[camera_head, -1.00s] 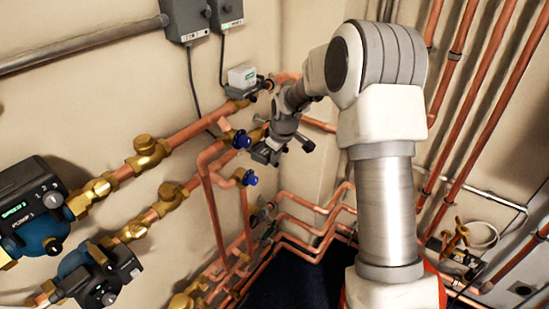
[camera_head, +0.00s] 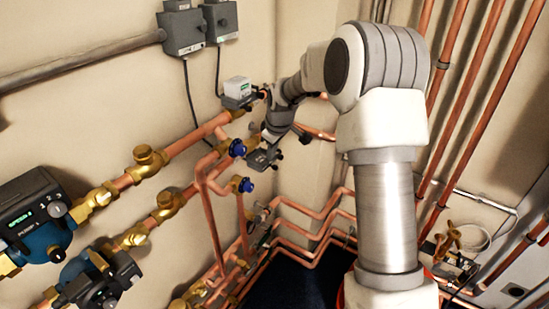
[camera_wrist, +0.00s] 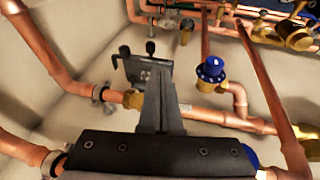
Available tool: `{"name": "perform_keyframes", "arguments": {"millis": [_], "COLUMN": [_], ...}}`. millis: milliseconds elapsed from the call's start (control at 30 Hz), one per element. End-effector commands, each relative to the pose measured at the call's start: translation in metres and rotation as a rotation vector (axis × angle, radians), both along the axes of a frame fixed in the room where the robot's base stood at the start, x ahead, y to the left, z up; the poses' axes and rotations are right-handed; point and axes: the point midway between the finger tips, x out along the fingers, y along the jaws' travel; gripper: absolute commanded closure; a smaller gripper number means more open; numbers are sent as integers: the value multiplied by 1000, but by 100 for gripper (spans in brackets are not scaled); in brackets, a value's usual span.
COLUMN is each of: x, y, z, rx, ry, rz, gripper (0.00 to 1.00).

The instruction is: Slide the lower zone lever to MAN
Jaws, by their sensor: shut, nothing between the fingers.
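In the head view my gripper (camera_head: 271,146) hangs at the far end of the pipes, beside a dark grey zone valve box (camera_head: 262,160); my wrist hides part of the box. In the wrist view my gripper (camera_wrist: 160,72) is shut and empty, its fingers pointing at this dark box (camera_wrist: 133,70). The box sits on a copper pipe with a brass body. A small dark lever with a round end (camera_wrist: 150,47) stands up at the box, just beyond the fingertips. I cannot tell whether the fingers touch it, nor read any MAN marking.
Another valve box with a white top (camera_head: 238,88) sits higher on the wall, close to my wrist. Blue-capped valves (camera_head: 237,147) stand on the pipes nearby; one shows right of the fingers in the wrist view (camera_wrist: 212,68). Pumps (camera_head: 35,220) are at the left.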

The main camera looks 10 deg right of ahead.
Motion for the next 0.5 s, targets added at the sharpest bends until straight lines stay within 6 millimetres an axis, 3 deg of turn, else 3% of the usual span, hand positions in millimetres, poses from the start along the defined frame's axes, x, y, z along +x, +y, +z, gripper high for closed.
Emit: {"name": "perform_keyframes", "arguments": {"millis": [233, 500], "x": [-19, -29], "y": [-5, -6], "z": [50, 74], "rx": [-1, 1], "ry": [-3, 0], "rz": [-3, -2], "gripper": [100, 100]}}
